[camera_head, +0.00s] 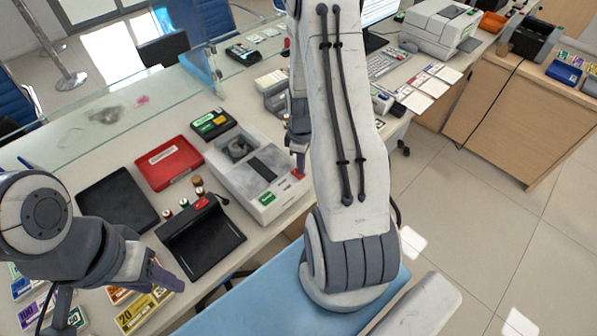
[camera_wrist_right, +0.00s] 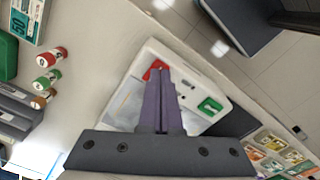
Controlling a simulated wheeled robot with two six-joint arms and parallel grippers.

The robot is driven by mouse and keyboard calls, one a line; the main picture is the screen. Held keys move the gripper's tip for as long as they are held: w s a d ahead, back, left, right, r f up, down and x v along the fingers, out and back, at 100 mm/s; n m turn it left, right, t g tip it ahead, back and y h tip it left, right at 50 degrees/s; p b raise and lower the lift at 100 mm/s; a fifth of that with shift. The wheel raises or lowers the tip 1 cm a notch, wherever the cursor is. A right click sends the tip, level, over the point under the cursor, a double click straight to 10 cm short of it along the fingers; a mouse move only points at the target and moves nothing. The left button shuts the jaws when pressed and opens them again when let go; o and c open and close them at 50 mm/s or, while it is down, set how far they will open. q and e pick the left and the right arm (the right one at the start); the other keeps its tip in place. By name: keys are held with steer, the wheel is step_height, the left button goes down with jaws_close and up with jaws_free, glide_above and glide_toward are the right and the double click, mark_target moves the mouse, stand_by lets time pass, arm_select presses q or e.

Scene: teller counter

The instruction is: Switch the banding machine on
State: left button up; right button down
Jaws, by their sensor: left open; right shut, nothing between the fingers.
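The banding machine (camera_head: 243,185) is a pale grey box with a dark strip across its top, on the counter at the centre of the head view. A green label and a red switch (camera_head: 298,174) are at its front end. The right wrist view shows the machine (camera_wrist_right: 185,62), its green label (camera_wrist_right: 210,106) and the red switch (camera_wrist_right: 152,68). My right gripper (camera_head: 299,163) is shut and empty, its tips at the red switch in the picture; whether they touch it I cannot tell. My left gripper (camera_head: 168,279) is open and empty at lower left, away from the machine.
A black device (camera_head: 205,245), a red case (camera_head: 168,163), a dark pad (camera_head: 118,199) and a green-labelled box (camera_head: 213,124) surround the machine's left side. Small coin rolls (camera_wrist_right: 49,57) stand nearby. Banknote bundles (camera_head: 140,312) lie at lower left. A glass screen (camera_head: 110,110) runs behind.

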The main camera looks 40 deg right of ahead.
steer(key=shift+f+b, duration=0.65)
steer(key=shift+f, duration=0.25)
stand_by(0.6)
steer(key=shift+r, duration=0.1)
step_height(320, 180, up, 7)
steer(key=p, duration=0.6)
stand_by(0.6)
steer(key=a+r+b, duration=0.1)
steer(key=a+r, duration=0.4)
steer(key=a, duration=0.4)
steer(key=a+r+b, duration=0.2)
steer(key=a+r, duration=0.2)
steer(key=a, duration=0.6)
steer(key=s+a+r+b, duration=0.1)
steer(key=s+a+r, duration=0.2)
steer(key=s+a, duration=0.3)
steer(key=s+a+r+y+b, duration=0.1)
steer(key=s+a+r, duration=0.2)
steer(key=s+a, duration=0.3)
steer(key=s, duration=0.4)
steer(key=shift+s+r, duration=0.15)
steer(key=shift+r, duration=0.1)
